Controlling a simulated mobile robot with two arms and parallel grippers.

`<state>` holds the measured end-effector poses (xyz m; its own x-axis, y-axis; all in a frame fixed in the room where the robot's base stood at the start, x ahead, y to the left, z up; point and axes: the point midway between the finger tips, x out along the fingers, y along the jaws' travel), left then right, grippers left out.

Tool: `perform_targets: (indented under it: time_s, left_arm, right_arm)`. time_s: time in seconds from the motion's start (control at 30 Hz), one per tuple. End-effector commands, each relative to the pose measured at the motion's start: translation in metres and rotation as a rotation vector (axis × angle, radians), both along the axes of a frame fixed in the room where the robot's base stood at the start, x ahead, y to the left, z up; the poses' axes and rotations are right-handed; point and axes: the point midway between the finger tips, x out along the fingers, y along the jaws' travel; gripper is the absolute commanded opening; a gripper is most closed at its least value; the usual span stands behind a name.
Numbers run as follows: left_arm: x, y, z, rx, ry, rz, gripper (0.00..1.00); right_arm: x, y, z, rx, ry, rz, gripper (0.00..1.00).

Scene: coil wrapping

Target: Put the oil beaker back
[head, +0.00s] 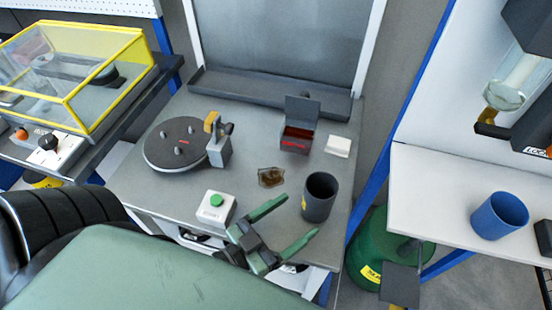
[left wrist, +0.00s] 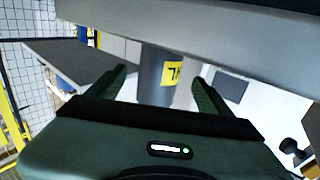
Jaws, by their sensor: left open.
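A dark grey, open-topped beaker (head: 319,198) stands upright near the right front of the grey bench. Its yellow label faces my left gripper (head: 299,219). I take it to be the oil beaker. The left gripper is open and empty, its two green fingers pointing at the beaker from the front left. In the left wrist view the labelled beaker (left wrist: 158,82) appears between the fingers (left wrist: 157,78), and they are not closed on it. The label's text is only partly readable. My right gripper is in neither view.
On the bench (head: 150,198) are a dark turntable (head: 172,148), a red-lined box (head: 297,139), a small dish with something brown (head: 271,177) and a green-button box (head: 216,207). A blue cup (head: 499,216) stands on the white side table (head: 440,190).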

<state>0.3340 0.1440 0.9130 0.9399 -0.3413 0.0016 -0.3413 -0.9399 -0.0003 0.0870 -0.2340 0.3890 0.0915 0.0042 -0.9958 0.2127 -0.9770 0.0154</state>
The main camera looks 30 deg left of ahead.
Motion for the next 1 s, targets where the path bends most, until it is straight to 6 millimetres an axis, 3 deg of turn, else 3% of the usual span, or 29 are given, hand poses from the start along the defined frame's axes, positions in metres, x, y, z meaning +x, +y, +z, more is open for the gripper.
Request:
perform_targets:
  time_s: [0.1,0.3,1.0]
  left_arm:
    - [-0.022,0.008,-0.002,0.001,0.005,-0.003,0.80]
    - [-0.042,0.015,-0.001,0.000,0.001,-0.001,0.80]
    - [-0.045,0.016,0.000,0.000,-0.001,0.000,0.80]
  right_arm:
    - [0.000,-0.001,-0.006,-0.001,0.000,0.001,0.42]
    - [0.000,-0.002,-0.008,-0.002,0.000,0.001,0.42]
    - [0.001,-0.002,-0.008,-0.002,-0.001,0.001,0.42]
